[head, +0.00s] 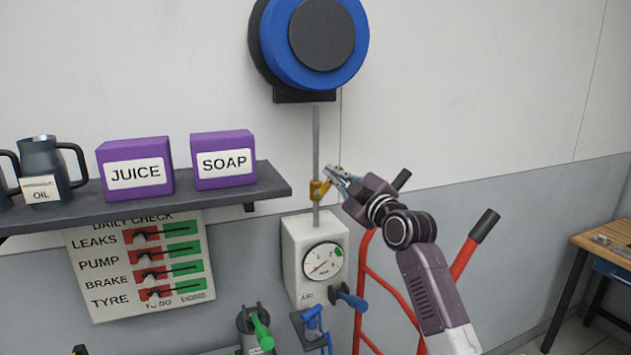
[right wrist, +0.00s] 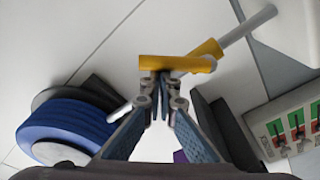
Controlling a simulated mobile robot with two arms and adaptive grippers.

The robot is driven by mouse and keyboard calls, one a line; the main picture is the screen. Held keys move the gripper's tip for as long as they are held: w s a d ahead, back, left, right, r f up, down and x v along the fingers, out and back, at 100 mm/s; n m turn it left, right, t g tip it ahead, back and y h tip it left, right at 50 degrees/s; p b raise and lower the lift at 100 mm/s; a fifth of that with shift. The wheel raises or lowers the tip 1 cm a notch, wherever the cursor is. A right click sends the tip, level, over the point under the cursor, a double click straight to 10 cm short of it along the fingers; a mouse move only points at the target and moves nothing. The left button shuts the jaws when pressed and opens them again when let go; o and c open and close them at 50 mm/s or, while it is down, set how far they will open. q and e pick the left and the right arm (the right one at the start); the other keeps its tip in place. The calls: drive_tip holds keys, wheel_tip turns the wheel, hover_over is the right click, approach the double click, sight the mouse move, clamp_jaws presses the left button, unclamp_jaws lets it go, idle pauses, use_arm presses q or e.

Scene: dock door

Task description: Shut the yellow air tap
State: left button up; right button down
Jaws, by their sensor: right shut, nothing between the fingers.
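The yellow air tap (head: 316,191) sits on a thin grey vertical pipe above a white gauge box. Its yellow lever slants up and right from the tap body, at an angle to the pipe. In the right wrist view the lever (right wrist: 178,63) lies across the picture, just beyond my fingertips, with the tap body (right wrist: 207,48) behind it. My right gripper (head: 333,173) is shut and empty, with its tips at the lever. I cannot tell whether they touch it. The fingertips (right wrist: 160,80) partly hide the lever's near side. My left gripper is not in view.
A blue hose reel (head: 275,40) is above the tap. The white gauge box (head: 300,240) is below it. A shelf (head: 262,185) with purple boxes ends left of the pipe. A red hand truck (head: 366,290) stands below my right arm. A wooden bench (head: 606,240) is far right.

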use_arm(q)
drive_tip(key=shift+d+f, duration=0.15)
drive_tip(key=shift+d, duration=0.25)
use_arm(e)
drive_tip(key=shift+w+d+f+m+t+h, duration=0.25)
drive_tip(key=shift+d+f+m, duration=0.35)
drive_tip(key=shift+m, duration=1.3)
drive_tip(key=shift+w+d+f+m+t+h, duration=0.15)
drive_tip(key=shift+d+f+m+h, duration=0.45)
drive_tip(key=shift+m, duration=1.3)
drive_tip(key=shift+w+d+f+m+t+h, duration=0.15)
drive_tip(key=shift+d+f+m, duration=0.45)
drive_tip(key=shift+m, duration=1.3)
drive_tip(key=shift+a+f, duration=0.2)
drive_tip(key=shift+f, duration=0.05)
